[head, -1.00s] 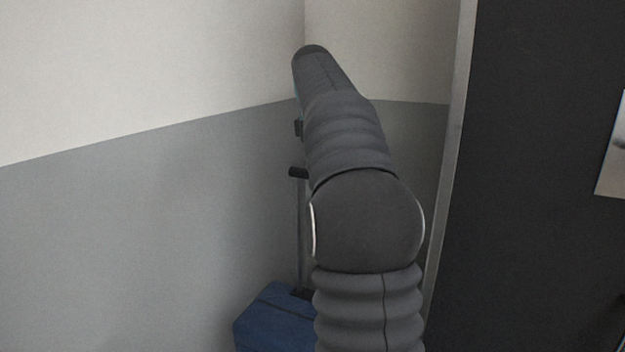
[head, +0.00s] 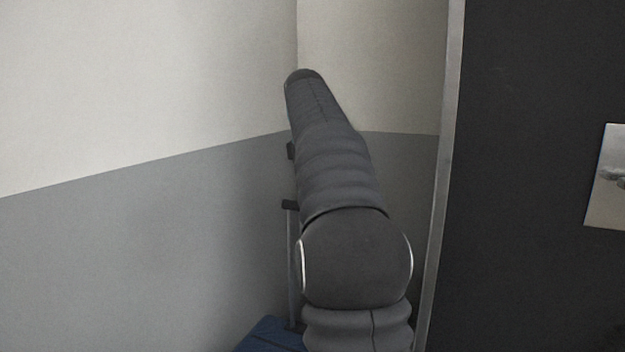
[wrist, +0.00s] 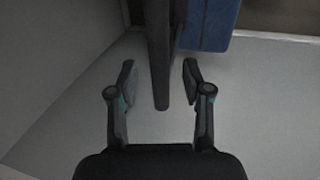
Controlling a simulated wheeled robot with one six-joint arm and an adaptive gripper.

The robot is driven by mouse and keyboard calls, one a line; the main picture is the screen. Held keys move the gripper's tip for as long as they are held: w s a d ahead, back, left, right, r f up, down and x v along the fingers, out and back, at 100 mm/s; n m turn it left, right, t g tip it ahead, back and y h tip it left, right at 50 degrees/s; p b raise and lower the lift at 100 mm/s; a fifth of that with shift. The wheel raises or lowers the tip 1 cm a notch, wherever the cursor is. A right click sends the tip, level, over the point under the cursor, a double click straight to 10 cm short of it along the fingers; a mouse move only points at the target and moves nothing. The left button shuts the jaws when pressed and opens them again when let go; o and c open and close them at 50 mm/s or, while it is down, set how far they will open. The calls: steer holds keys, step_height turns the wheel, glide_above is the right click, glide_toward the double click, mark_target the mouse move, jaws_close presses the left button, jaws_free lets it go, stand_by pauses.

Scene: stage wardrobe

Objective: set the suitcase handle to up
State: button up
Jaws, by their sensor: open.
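The blue suitcase (head: 268,338) stands low by the wall, mostly cut off by the frame and my arm in the head view; it also shows at the top right of the wrist view (wrist: 208,25). Its thin grey handle pole (head: 291,260) rises well above the case. The dark handle grip (head: 290,205) tops the pole, partly behind my arm. My gripper (wrist: 160,76) is open. In the wrist view a dark bar, seemingly the grip (wrist: 160,60), runs between the two fingers with a gap on both sides. In the head view my arm hides most of the gripper.
A two-tone wall (head: 150,240) with a corner stands behind and left of the suitcase. Light floor (wrist: 255,110) is clear below the gripper.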

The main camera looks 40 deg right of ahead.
steer(key=r, duration=0.3)
steer(key=a+r, duration=0.1)
steer(key=r, duration=0.1)
steer(key=shift+s+r, duration=0.3)
steer(key=shift+r, duration=0.05)
stand_by(0.4)
steer(key=s+a+f+m+t, duration=0.1)
steer(key=s+a+f, duration=0.3)
steer(key=a, duration=0.4)
steer(key=s+a+f+m+t, duration=0.25)
steer(key=s+a, duration=0.25)
steer(key=a, duration=0.3)
steer(key=s+a+f+m+y, duration=0.1)
steer(key=s+a+f, duration=0.3)
steer(key=s+f, duration=0.3)
steer(key=s+a+f+m, duration=0.1)
steer(key=s+a+f, duration=0.4)
steer(key=f, duration=0.9)
steer(key=s+t, duration=0.1)
steer(key=s, duration=0.2)
steer(key=shift+a+m+y, duration=0.3)
steer(key=shift+m+y, duration=0.05)
steer(key=shift+y, duration=0.05)
steer(key=shift+f, duration=0.1)
